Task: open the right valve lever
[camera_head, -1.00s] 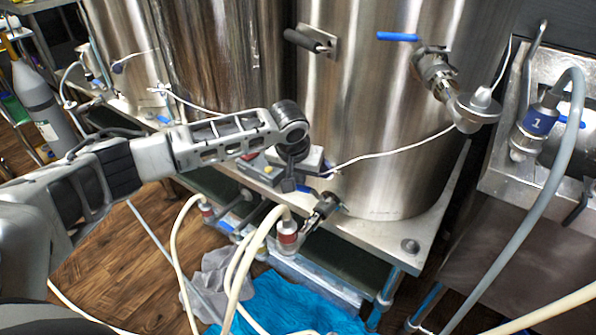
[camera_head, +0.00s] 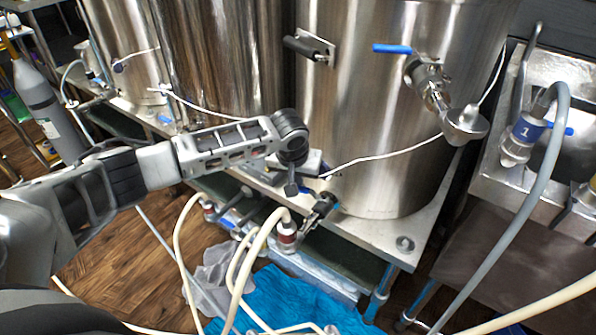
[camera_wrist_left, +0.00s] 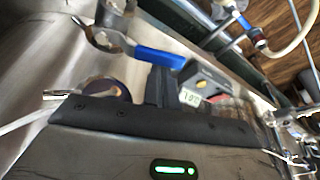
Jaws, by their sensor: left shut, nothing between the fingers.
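The right steel kettle (camera_head: 350,130) carries a low valve (camera_head: 321,207) with a short blue lever (camera_head: 309,191), partly hidden by my gripper. The lever also shows in the left wrist view (camera_wrist_left: 158,57), lying just past my finger. My left gripper (camera_head: 291,189) points down beside this lever, shut and empty. Its black finger shows in the left wrist view (camera_wrist_left: 160,88), close to the lever; I cannot tell whether they touch. A second blue lever (camera_head: 392,48) sits higher on the kettle, above a side valve fitting (camera_head: 428,80). My right gripper is out of view.
A grey box with a small display (camera_wrist_left: 190,97) stands close by the gripper. A white cable (camera_head: 390,156) crosses the kettle's front. Cream hoses (camera_head: 240,270) hang in front of the stand. A blue cloth (camera_head: 290,300) lies on the wood floor below.

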